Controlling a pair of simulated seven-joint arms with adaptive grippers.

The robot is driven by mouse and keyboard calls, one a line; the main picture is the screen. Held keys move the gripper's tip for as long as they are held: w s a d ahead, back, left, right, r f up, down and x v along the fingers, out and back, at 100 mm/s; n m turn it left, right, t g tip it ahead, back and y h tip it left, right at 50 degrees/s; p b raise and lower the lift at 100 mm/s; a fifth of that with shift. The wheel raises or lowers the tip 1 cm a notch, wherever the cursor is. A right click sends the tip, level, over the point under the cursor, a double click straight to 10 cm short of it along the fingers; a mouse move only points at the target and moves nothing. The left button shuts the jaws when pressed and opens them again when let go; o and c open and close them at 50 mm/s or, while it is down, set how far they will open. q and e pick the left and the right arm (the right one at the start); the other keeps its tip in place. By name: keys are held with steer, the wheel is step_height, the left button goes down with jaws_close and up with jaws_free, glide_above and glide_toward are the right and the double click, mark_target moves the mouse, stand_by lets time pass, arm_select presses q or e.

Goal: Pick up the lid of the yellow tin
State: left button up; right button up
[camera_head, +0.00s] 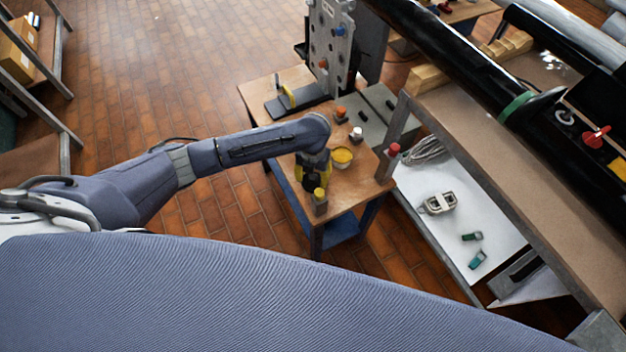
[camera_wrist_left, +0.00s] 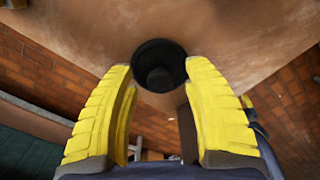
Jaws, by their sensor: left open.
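The yellow tin (camera_head: 342,158) stands on the small wooden table, a round pot with yellow showing inside its pale rim. My left gripper (camera_head: 311,182) is over the table just left of the tin, pointing down. In the left wrist view its yellow fingers (camera_wrist_left: 160,78) are open and empty. A round black piece with a raised knob (camera_wrist_left: 159,64), which looks like the lid, lies on the tabletop ahead of and between the fingertips. I cannot tell whether they touch it. In the head view this piece is hidden behind my gripper and arm. My right gripper is not in view.
The wooden table (camera_head: 352,194) also holds a yellow-topped block (camera_head: 320,202) near its front edge, a white-topped pot (camera_head: 356,134) and an orange-topped one (camera_head: 341,114). A metal panel (camera_head: 331,45) stands behind. A long workbench (camera_head: 470,140) bounds the right.

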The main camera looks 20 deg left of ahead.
arm_select(q)
jaws_close()
stand_by(0.4)
steer(key=shift+r, duration=0.1)
